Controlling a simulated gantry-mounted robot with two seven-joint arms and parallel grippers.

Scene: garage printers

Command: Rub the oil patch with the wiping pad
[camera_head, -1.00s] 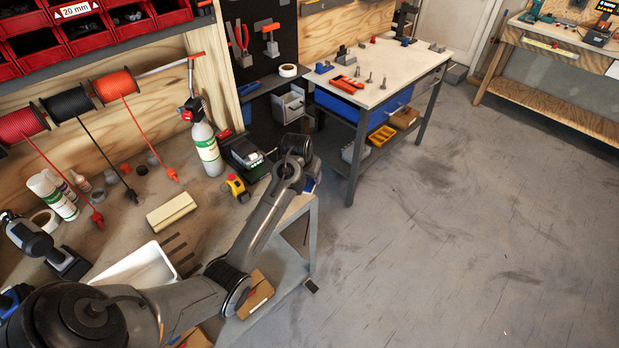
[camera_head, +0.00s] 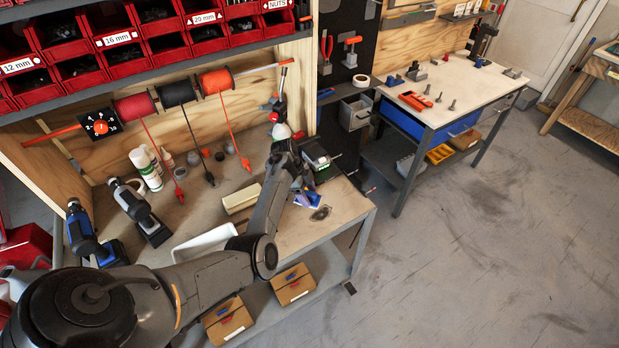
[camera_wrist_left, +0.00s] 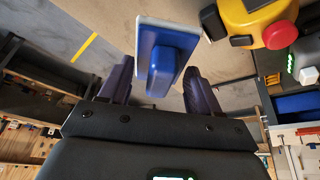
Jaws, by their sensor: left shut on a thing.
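My left gripper (camera_head: 302,186) is over the right end of the workbench, shut on the wiping pad (camera_head: 308,199). The pad has a blue grip and a pale, flat base. In the left wrist view the pad (camera_wrist_left: 162,62) is between the two dark fingers (camera_wrist_left: 158,88). The oil patch (camera_head: 320,213) is a small dark smear on the bench top just beside the pad, towards the front right corner. I cannot tell whether the pad touches the bench. My right gripper is not in view.
A yellow device with a red button (camera_wrist_left: 262,22) is close to the pad in the left wrist view. A cream block (camera_head: 242,198) and a white tray (camera_head: 207,242), partly behind my arm, are to the left. A green-and-black device (camera_head: 318,160) stands behind the gripper.

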